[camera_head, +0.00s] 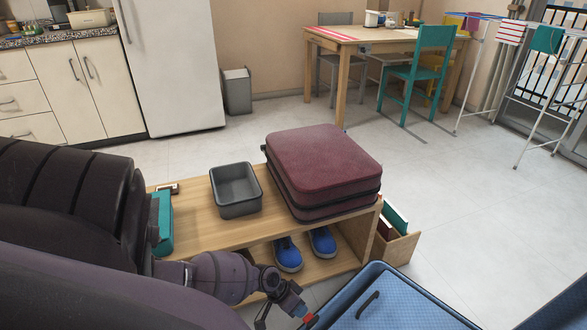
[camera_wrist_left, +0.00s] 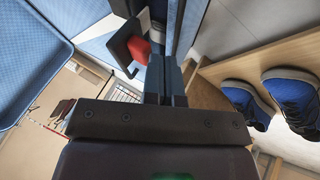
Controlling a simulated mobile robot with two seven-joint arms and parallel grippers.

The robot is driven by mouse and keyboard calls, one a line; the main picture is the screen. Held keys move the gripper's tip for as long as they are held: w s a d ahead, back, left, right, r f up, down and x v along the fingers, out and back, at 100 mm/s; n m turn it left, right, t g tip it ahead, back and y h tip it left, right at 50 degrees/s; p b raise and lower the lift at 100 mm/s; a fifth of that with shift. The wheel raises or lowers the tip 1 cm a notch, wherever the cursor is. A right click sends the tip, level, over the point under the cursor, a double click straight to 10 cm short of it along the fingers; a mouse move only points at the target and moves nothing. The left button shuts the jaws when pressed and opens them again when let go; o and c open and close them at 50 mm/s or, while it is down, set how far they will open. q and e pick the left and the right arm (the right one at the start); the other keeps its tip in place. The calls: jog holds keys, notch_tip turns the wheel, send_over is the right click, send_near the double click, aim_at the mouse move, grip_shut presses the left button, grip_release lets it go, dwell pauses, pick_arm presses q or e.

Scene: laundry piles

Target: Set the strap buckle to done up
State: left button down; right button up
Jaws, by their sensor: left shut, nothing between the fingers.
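A blue case (camera_head: 400,305) with a pale blue textured panel and a dark strap or handle (camera_head: 367,304) lies at the bottom of the head view. Its blue rim and panel also show in the left wrist view (camera_wrist_left: 28,65). A small red piece (camera_wrist_left: 138,47) beside a dark fitting, possibly the strap buckle, sits just left of my left fingers; whether it is done up I cannot tell. My left gripper (camera_head: 291,304) is shut and empty, close to the case's left edge. Its closed fingers (camera_wrist_left: 166,78) partly hide what lies beyond. My right gripper is out of view.
A wooden bench (camera_head: 200,235) carries a maroon suitcase (camera_head: 325,165) and a grey bin (camera_head: 238,208). Blue shoes (camera_head: 288,255) stand on its lower shelf. An open wooden box (camera_head: 398,248) stands at its right end. The floor (camera_head: 470,210) to the right is clear.

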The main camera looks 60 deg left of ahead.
pick_arm(q)
jog(key=shift+d+r, duration=0.1)
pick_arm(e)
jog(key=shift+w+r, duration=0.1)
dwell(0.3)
pick_arm(q)
jog(key=shift+w+d+r+y+p, duration=0.15)
jog(key=shift+y+p, duration=0.15)
jog(key=shift+p, duration=0.4)
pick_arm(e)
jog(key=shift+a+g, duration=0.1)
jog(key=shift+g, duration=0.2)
